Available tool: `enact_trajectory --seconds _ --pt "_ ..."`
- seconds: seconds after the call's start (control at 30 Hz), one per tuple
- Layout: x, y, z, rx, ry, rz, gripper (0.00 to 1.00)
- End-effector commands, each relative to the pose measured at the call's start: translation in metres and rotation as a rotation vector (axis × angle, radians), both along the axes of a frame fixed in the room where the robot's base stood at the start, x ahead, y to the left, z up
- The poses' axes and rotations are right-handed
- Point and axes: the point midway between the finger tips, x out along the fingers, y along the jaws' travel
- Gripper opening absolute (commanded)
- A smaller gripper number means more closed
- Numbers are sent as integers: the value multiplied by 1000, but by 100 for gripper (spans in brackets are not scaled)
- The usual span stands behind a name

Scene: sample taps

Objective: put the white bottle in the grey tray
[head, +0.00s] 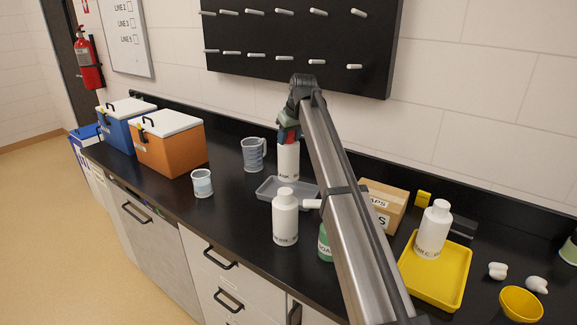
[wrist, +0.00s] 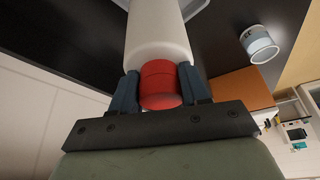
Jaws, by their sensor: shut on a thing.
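In the wrist view the two dark fingers (wrist: 160,92) sit on either side of the red cap (wrist: 160,84), with the white body (wrist: 158,35) beyond. The bottle looks upright. The grey tray (head: 267,190) lies on the counter by its lower end. I cannot tell whether the bottle touches the tray. A white-capped bottle (head: 285,218) stands in front of the tray, and another (head: 434,230) stands in the yellow tray (head: 443,291).
A measuring jug (head: 253,155) and a cup (head: 202,184) stand left of the grey tray. Orange (head: 168,148) and blue (head: 117,127) coolers are farther left. A green bottle (head: 325,243) and cardboard box (head: 383,203) are by my arm. A yellow bowl (head: 521,304) is at right.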

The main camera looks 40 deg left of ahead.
Motion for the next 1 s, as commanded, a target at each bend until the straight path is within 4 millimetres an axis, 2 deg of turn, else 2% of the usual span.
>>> enact_trajectory --seconds 0.13,0.37,0.6,1.0 --pt "-1 -1 -25 0 0 0 0" --pt "0 0 -41 1 0 0 0" --pt "-1 0 -69 0 0 0 0" --pt "0 0 -74 1 -1 1 0"
